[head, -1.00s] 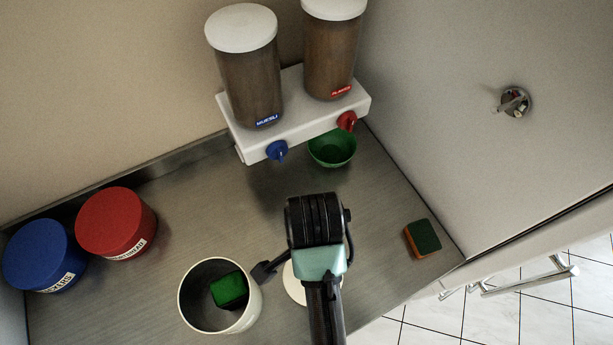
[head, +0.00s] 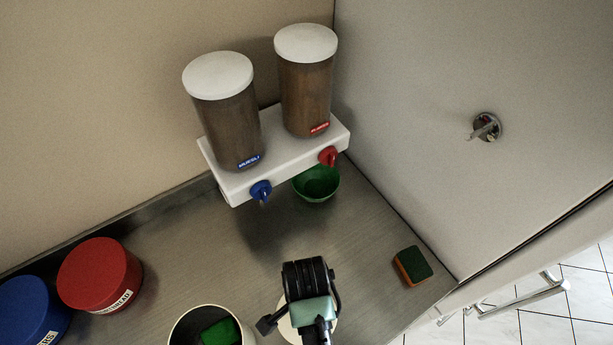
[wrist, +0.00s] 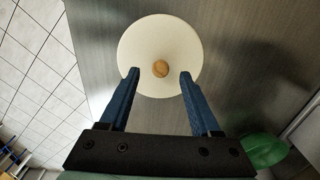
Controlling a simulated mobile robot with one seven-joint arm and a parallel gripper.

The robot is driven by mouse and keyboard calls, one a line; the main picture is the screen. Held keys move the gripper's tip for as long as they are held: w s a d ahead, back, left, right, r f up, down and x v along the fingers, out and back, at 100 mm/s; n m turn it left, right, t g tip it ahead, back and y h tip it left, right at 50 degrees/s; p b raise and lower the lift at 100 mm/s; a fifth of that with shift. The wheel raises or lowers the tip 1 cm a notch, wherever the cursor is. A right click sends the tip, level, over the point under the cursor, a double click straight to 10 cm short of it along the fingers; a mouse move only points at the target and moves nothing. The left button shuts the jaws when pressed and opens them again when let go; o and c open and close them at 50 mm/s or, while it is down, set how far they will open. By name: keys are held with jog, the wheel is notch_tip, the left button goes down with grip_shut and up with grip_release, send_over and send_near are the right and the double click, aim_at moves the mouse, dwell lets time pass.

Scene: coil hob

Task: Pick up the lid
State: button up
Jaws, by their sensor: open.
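The lid (wrist: 140,48) is a round cream disc with a small brown knob (wrist: 160,68) in its middle. It lies on the metal counter near its edge in the wrist view. In the head view the lid (head: 286,328) is mostly hidden behind my arm. My gripper (wrist: 158,72) is open and empty, its two blue fingers pointing at the lid with the knob between their tips in the picture. I cannot tell how far above the lid the fingertips are.
A cream pot (head: 176,326) holding a green sponge (head: 220,333) stands left of my arm. A green bowl (head: 317,184) sits under the dispensers (head: 222,125). Another sponge (head: 412,266) lies right. Red (head: 100,273) and blue (head: 30,308) canisters stand left. The counter's middle is clear.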

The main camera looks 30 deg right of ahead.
jog(key=shift+d+f, duration=0.1)
jog(key=shift+f, duration=1.25)
grip_shut()
dwell(0.4)
